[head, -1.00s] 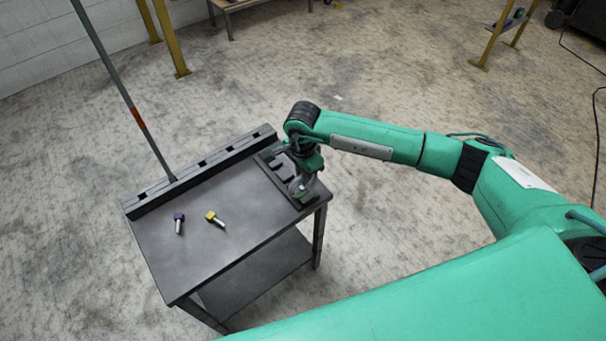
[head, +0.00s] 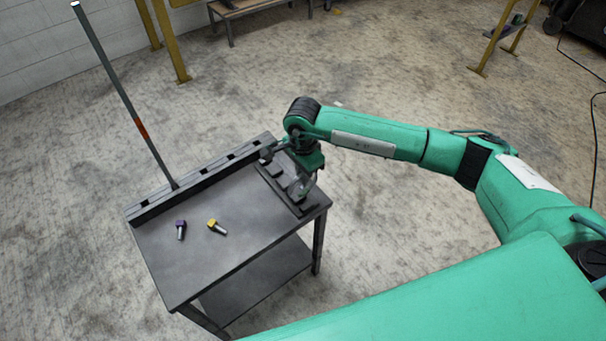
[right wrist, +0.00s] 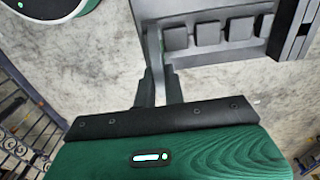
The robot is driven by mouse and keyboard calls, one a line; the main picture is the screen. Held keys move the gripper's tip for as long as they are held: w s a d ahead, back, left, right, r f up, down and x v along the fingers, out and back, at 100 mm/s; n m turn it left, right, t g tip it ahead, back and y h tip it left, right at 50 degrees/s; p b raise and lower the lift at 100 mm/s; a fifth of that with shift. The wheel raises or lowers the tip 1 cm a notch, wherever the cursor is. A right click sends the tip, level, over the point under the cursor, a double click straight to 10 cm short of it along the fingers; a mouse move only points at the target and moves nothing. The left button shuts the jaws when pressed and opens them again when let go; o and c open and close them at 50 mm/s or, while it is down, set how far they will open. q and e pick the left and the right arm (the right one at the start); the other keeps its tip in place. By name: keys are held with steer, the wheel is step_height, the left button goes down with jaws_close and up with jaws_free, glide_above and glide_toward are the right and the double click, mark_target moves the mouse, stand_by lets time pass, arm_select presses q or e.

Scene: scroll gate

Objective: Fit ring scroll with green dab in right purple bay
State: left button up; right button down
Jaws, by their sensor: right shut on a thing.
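My right gripper (head: 300,190) is over the dark block rack (head: 268,181) at the right end of the table. In the right wrist view its fingers (right wrist: 160,85) point toward the rack's edge, closed on a slim grey piece (right wrist: 164,48). Its ring shape and any green dab are not visible. I cannot make out a purple-marked bay. My left gripper is out of view.
A dark slotted rail (head: 205,180) runs along the table's far edge. A tall grey pole (head: 120,90) with an orange band rises beside it. The tabletop (head: 205,265) is clear in front of the loose pieces. In the wrist view several grey blocks (right wrist: 208,33) line the rack.

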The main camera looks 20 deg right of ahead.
steer(key=shift+r+p, duration=1.25)
steer(key=shift+r, duration=1.95)
